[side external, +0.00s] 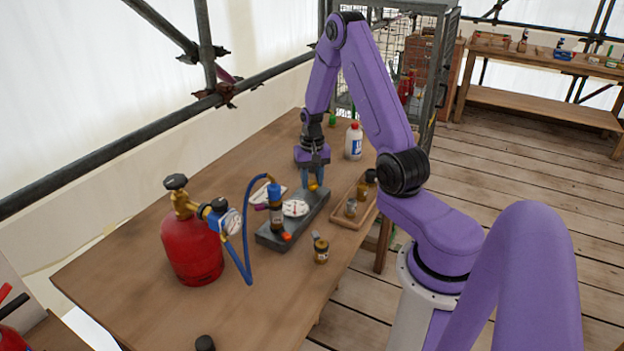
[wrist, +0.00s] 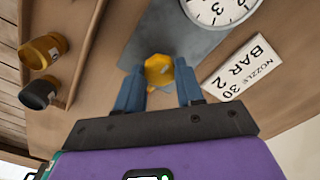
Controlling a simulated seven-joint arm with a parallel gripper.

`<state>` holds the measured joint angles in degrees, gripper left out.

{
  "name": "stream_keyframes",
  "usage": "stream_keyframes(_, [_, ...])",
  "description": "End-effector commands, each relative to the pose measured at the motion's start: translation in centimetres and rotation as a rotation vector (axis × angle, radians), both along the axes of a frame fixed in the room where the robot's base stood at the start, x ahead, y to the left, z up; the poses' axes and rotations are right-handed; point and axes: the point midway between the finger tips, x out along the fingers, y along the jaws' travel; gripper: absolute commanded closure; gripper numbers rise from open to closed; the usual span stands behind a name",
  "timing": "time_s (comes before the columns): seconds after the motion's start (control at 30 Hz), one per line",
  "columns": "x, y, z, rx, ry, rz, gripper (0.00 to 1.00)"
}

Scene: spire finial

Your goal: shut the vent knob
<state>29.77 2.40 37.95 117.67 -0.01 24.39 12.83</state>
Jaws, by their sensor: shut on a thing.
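The vent knob (wrist: 159,68) is a small yellow faceted knob at the end of the grey base block (wrist: 187,38). In the side external view the knob (side external: 313,185) shows at the block's far end, partly hidden by my fingers. My gripper (side external: 312,182) points down over it, with its blue fingers on either side. In the wrist view my gripper (wrist: 158,76) is shut on the knob. A white dial gauge (side external: 295,208) sits on the block beside the knob. I cannot tell the knob's turn angle.
A red gas cylinder (side external: 192,245) with a blue hose (side external: 246,220) stands left of the block. A wooden tray (side external: 337,217) with small fittings lies to the right. A white bottle (side external: 354,140) stands behind. A white card reading "NOZZLE BAR" (wrist: 230,72) lies near my fingers.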

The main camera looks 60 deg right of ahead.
Motion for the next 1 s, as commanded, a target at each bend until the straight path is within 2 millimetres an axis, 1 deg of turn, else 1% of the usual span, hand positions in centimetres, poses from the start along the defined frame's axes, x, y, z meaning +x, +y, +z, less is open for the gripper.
stream_keyframes(0.47, [0.04,-0.02,0.08,0.0,-0.001,-0.018,0.94])
stream_keyframes(0.5, [0.04,-0.02,0.08,0.0,-0.001,-0.018,0.6])
stream_keyframes(0.57, [0.04,-0.02,0.07,0.0,-0.001,-0.018,0.4])
stream_keyframes(0.6, [0.04,-0.02,0.06,0.0,-0.001,-0.017,0.37])
stream_keyframes(0.87, [0.03,-0.01,0.06,-0.001,-0.001,-0.016,0.37])
stream_keyframes(1.0, [0.08,-0.05,0.76,-0.001,-0.003,-0.016,0.37])
